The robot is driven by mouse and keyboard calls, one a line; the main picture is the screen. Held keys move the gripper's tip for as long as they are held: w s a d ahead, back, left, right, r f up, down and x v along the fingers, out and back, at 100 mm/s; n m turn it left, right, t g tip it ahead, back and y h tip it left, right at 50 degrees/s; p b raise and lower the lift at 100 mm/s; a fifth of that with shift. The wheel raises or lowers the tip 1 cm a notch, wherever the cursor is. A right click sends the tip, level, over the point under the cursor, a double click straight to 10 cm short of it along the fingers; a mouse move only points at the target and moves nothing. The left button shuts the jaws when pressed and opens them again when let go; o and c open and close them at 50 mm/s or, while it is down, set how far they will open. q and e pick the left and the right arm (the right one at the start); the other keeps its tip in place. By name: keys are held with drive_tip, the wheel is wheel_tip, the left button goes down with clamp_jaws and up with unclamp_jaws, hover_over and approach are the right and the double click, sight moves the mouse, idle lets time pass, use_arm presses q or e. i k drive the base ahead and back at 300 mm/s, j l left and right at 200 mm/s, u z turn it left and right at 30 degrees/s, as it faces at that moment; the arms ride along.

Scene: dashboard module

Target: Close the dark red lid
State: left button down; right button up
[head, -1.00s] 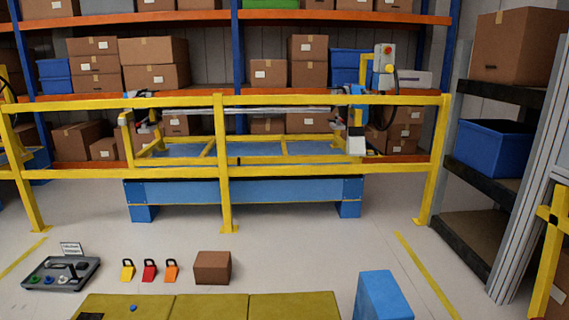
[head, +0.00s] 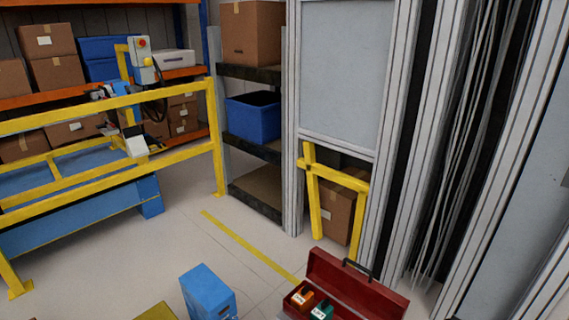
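A dark red box with its dark red lid (head: 350,285) raised stands at the bottom of the head view, right of centre. The lid leans back behind the box and has a dark handle (head: 357,269) on its top edge. Inside the box are an orange item (head: 302,298) and a green item (head: 321,310), each with a pale label. The lower part of the box is cut off by the picture's bottom edge. Neither of my grippers shows in the view.
A blue block (head: 208,293) stands left of the red box. A yellow barrier (head: 335,180) and a grey panelled frame (head: 345,70) rise behind it. A shelf with a blue bin (head: 253,117) is further back. Open floor (head: 190,240) lies between the block and the yellow railing.

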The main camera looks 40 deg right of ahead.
sight(371, 299)
drive_tip(key=z, duration=1.95)
drive_tip(key=i+j+u, duration=0.15)
drive_tip(key=i, duration=0.3)
drive_tip(key=i+j+u, duration=0.15)
drive_tip(key=i, duration=0.35)
drive_tip(key=j, duration=0.1)
